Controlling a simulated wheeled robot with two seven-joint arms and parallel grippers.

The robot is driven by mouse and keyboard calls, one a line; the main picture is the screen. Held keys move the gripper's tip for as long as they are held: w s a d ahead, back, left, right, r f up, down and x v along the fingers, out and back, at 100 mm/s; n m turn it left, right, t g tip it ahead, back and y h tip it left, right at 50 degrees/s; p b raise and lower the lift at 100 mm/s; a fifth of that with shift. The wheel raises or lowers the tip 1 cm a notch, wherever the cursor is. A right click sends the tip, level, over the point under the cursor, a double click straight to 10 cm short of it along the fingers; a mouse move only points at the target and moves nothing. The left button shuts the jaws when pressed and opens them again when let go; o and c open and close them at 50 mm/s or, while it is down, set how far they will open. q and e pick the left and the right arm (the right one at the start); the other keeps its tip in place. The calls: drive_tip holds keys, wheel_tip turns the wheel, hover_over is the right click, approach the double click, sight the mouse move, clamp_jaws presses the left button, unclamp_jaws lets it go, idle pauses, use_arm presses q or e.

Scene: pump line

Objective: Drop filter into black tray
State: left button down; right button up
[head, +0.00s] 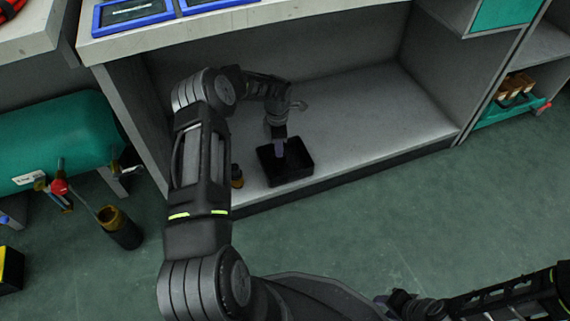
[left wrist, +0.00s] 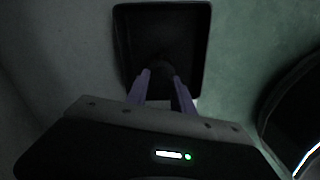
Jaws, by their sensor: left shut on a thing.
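The black tray (head: 304,174) is on the pale bottom shelf of the bench, near its front edge. It also shows in the left wrist view (left wrist: 183,28). My left gripper (head: 281,151) reaches down over the tray from the back. In the left wrist view its pale purple fingers (left wrist: 163,85) are shut on a dark thing, seemingly the filter (left wrist: 160,68), in front of the tray's dark inside. The filter is hard to make out, and whether it touches the tray floor I cannot tell. My right gripper (head: 412,306) is low at the right, away from the shelf.
A small dark and orange-brown item (head: 237,176) stands on the shelf left of the tray. The shelf (head: 385,125) is clear to the right. A green tank (head: 60,145) and a dark cylinder with a brown top (head: 121,230) are at the left.

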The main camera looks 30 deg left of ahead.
use_arm(q)
drive_tip(key=c, duration=1)
unclamp_jaws()
wheel_tip(320, 180, up, 8)
drive_tip(key=p, duration=0.3)
drive_tip(key=shift+f, duration=0.1)
